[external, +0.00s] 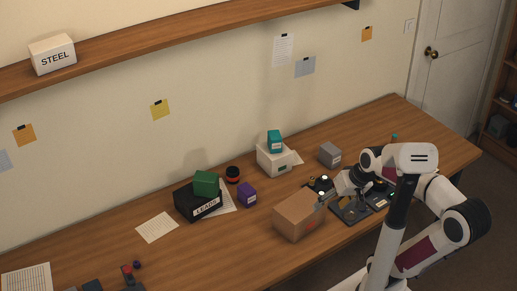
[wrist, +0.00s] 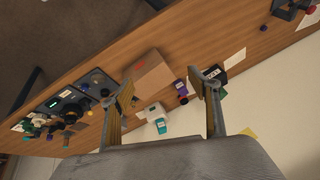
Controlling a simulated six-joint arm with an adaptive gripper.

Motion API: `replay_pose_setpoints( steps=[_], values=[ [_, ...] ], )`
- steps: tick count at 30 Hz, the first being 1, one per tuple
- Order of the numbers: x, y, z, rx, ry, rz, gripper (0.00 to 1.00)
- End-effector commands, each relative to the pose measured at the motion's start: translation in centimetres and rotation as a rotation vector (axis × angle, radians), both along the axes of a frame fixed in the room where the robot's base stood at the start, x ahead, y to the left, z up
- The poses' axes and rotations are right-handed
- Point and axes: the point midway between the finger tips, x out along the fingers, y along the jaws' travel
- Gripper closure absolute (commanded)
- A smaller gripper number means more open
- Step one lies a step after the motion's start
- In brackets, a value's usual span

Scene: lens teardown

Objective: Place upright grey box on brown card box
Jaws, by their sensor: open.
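The grey box (external: 330,154) stands on the table near the wall, right of the white box. I cannot make it out in the wrist view, where my finger and gripper body cover part of the scene. The brown card box (external: 298,214) sits nearer the table's front, with a plain closed top and nothing on it; it also shows in the wrist view (wrist: 150,74). My gripper (external: 324,197) is in the air close to the right side of the brown box. In the wrist view its fingers (wrist: 160,80) are spread with nothing between them.
A white box (external: 275,160) with a teal box (external: 274,141) on top stands left of the grey box. A purple box (external: 247,194) and a black box (external: 197,203) with a green box on it are further left. Dark trays of lens parts (external: 350,209) lie under my arm.

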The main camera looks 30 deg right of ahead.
Motion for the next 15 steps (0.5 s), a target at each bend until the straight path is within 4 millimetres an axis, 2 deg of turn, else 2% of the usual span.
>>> replay_pose_setpoints(
  steps=[9,15],
  values=[
    [5.3,1.0,0.1,0.241,0.072,-0.214,0.39],
    [9.0,0.9,0.1,0.392,0.108,-0.357,0.39]
  ],
)
